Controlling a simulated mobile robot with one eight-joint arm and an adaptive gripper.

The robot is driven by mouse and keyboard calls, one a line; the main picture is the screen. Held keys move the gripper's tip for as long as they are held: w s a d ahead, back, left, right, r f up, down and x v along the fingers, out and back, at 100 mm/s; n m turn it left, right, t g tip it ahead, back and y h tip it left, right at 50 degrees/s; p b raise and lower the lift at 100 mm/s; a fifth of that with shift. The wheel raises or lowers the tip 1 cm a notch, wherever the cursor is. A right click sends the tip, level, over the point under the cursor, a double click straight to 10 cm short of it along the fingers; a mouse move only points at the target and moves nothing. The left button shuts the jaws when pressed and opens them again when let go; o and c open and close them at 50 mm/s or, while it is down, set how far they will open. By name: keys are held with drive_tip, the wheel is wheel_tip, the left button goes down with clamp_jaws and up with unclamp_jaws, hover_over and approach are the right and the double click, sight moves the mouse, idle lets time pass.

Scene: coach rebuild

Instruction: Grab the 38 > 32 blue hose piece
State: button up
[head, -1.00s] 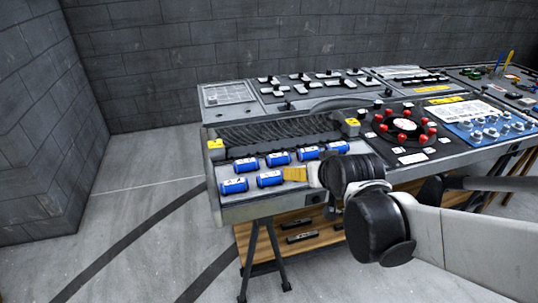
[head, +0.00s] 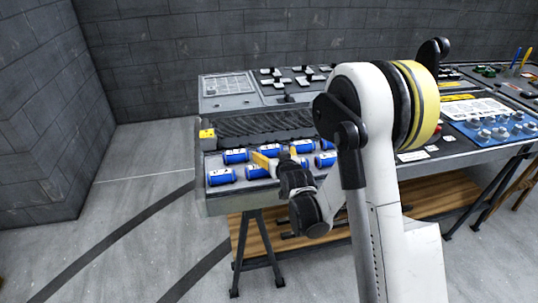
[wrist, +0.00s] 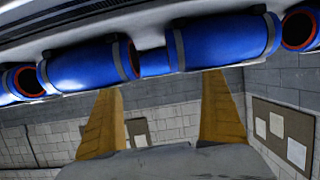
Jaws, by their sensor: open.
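Several blue hose pieces with white labels, one of them at the front left (head: 221,176), lie in rows on the grey bench tray (head: 230,205). The labels are too small to read, so I cannot tell which is the 38 > 32 piece. My gripper (head: 277,157) is open, its yellow fingers over the hose rows, partly hiding some pieces. In the wrist view, the fingers (wrist: 160,83) stand apart and empty. Beyond their tips lie a left hose piece (wrist: 85,65) with a red-lined end, a right hose piece (wrist: 225,42) and a narrower blue part (wrist: 155,62) between them.
A dark ribbed strip (head: 265,123) runs behind the hoses, with a yellow-labelled block (head: 207,135) at its left end. Panels with switches and a blue knob board (head: 490,128) fill the bench at right. Open floor (head: 130,220) lies at left.

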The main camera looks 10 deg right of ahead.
sight(270, 148)
drive_tip(key=b+x, duration=0.2)
drive_tip(key=x, duration=0.3)
drive_tip(key=shift+w+a, duration=0.15)
drive_tip(key=shift+w+b, duration=0.35)
drive_tip(key=shift+w, duration=0.05)
drive_tip(key=shift+c, duration=0.2)
drive_tip(key=c, duration=1)
